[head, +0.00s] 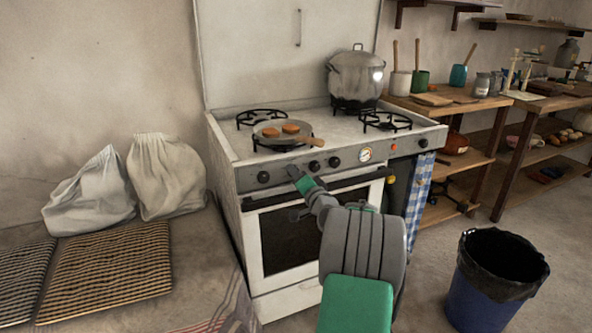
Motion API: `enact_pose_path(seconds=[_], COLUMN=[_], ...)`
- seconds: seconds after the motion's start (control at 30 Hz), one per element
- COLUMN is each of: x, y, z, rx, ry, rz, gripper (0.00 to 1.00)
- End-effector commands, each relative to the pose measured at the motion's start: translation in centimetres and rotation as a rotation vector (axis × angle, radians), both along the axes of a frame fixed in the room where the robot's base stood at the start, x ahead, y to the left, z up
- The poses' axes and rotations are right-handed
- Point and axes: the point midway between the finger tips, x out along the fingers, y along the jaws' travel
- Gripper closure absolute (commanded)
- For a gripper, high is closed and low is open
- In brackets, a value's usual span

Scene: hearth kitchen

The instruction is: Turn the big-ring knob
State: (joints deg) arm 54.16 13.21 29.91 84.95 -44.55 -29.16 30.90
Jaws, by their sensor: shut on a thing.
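The white stove (230,160) stands against the wall with a row of dark knobs on its grey front panel. One knob (263,177) is left of my gripper, and others show to the right, such as this one (315,167) and this one (334,162). My gripper (293,172) reaches the panel between the leftmost knob and these two. It is shut on a knob there, which the fingers mostly hide. I cannot read any marks that tell which burner each knob serves.
A pan (276,132) with two orange-brown pieces sits on a front burner, its handle pointing right. A pot (356,75) stands at the back right. The oven door handle (320,186) runs just below my gripper. A blue bin (490,285) stands on the floor at right.

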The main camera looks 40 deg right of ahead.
Motion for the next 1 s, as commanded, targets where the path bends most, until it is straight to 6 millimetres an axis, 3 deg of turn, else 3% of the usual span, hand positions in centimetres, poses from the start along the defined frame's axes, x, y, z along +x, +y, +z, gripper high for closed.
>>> enact_pose_path(seconds=[0.4,1.0], x=[0.03,0.04], y=[0.03,0.07], z=[0.31,0.13], rx=[0.259,0.326], ry=[-0.076,-0.096], rz=[0.0,0.001], gripper=[1.0,1.0])
